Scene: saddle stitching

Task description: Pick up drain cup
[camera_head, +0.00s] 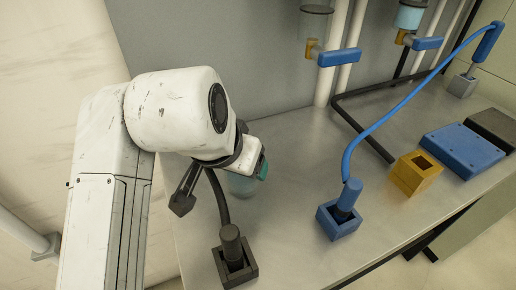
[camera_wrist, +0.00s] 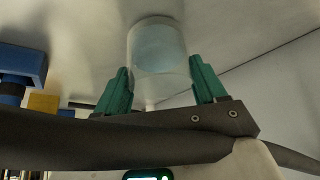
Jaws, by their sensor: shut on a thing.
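The drain cup (camera_wrist: 158,48) is a clear cup with pale blue-green contents, standing between the green fingers of my gripper (camera_wrist: 158,82) in the wrist view. My gripper is shut on it. In the head view, the lower part of the cup (camera_head: 242,186) shows below my gripper (camera_head: 258,170), over the left end of the metal bench (camera_head: 290,165). My wrist hides its upper part. I cannot tell whether the cup touches the bench.
A black socket block (camera_head: 235,262) with a cabled plug stands close in front of the cup. A blue socket (camera_head: 338,220), a yellow block (camera_head: 414,174) and a blue plate (camera_head: 462,150) stand to the right. A blue-handled valve (camera_head: 340,57) is on the wall behind.

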